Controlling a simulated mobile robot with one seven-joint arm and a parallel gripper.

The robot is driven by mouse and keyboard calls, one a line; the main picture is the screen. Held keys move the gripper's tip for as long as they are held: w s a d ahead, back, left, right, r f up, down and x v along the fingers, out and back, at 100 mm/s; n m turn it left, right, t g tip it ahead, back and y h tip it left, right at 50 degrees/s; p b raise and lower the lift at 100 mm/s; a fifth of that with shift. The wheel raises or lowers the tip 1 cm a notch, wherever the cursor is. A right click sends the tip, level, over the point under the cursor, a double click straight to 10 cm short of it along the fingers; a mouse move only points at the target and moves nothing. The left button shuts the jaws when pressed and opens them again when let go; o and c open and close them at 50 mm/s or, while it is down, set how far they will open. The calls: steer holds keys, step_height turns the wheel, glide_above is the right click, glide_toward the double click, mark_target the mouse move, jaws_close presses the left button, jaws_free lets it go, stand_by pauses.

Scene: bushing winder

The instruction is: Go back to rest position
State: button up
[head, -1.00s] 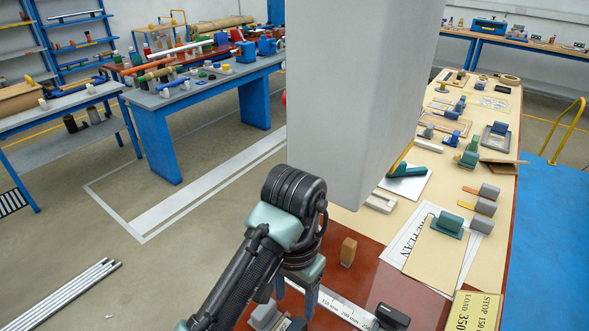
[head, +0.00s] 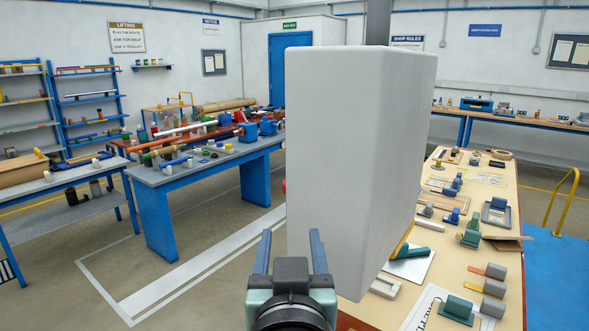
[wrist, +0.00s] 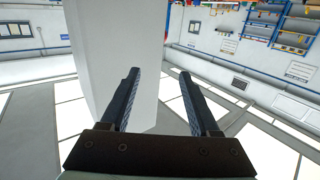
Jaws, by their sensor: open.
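My gripper (head: 290,252) is raised in the lower middle of the head view, its two blue fingers apart and pointing up, with nothing between them. Behind it in the head view stands a large pale grey block-shaped housing (head: 350,150) on a dark post. In the wrist view my gripper (wrist: 158,88) is also open and empty, and the pale housing (wrist: 110,45) rises behind the left finger. Whether the fingers touch the housing I cannot tell, but a gap seems to lie between them.
A long bench (head: 452,262) with several tools and blocks runs along the right. A grey-topped blue bench (head: 200,165) with parts stands at left, with shelves (head: 90,105) behind. A yellow rail (head: 567,200) stands at far right. The floor (head: 215,290) at lower left is clear.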

steer(key=s+r+t, duration=0.5)
steer(key=s+r, duration=0.1)
steer(key=r, duration=0.6)
steer(key=s+r+t, duration=0.4)
steer(key=s+r, duration=0.2)
steer(key=r, duration=0.6)
steer(key=shift+s+d+r+t, duration=0.2)
steer(key=shift+s+r+t, duration=0.1)
steer(key=shift+s+t, duration=0.1)
